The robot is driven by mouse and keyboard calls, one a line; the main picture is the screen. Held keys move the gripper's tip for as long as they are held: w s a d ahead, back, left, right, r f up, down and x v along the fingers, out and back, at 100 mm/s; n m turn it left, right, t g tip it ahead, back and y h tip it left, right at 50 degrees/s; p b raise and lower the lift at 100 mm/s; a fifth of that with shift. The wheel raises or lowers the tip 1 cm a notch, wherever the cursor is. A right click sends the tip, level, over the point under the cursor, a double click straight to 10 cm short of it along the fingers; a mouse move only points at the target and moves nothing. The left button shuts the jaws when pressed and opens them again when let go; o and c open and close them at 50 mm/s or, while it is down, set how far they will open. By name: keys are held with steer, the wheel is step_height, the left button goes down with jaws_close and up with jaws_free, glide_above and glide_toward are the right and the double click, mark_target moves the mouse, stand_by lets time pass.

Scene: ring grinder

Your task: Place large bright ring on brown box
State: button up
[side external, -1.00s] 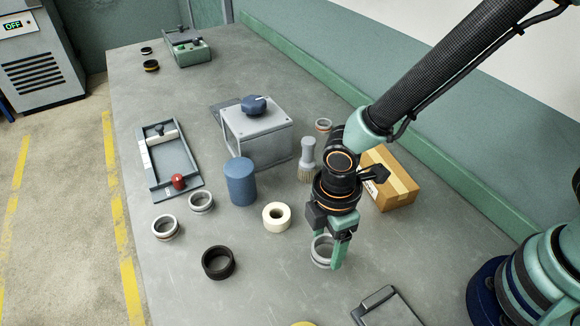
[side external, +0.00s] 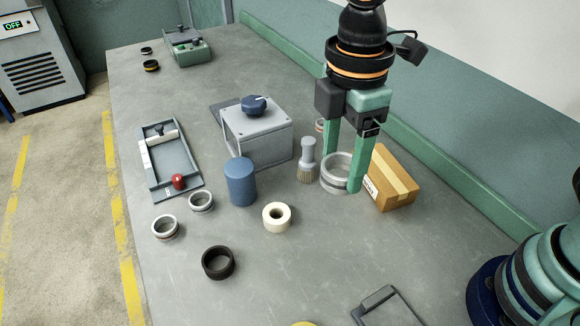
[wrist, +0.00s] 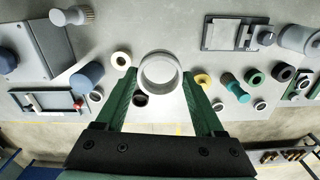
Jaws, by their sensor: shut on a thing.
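The large bright ring (side external: 337,174) is pale metal and hangs between the green fingers of my gripper (side external: 344,188), raised above the table. My gripper is shut on its sides. In the wrist view the ring (wrist: 160,73) shows as a round band between the two fingers of my gripper (wrist: 160,84). The brown box (side external: 399,184) is a taped carton on the table, just right of the ring in the side view. The right finger stands in front of the box's left edge. I cannot make out the box in the wrist view.
A brush (side external: 307,163) stands just left of the ring. A grey machine block (side external: 256,138), a blue cylinder (side external: 241,182), a cream roll (side external: 277,217) and a black ring (side external: 218,262) stand further left.

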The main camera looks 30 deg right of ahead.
steer(key=w+d+r+m, duration=0.1)
steer(key=w+d+r, duration=0.2)
steer(key=w+d, duration=0.6)
steer(key=r+m, duration=0.1)
steer(key=r, duration=0.1)
glide_above(384, 168)
step_height(384, 168, down, 20)
steer(key=shift+f, duration=0.15)
steer(key=o, duration=1.6)
steer(key=shift+c, duration=0.2)
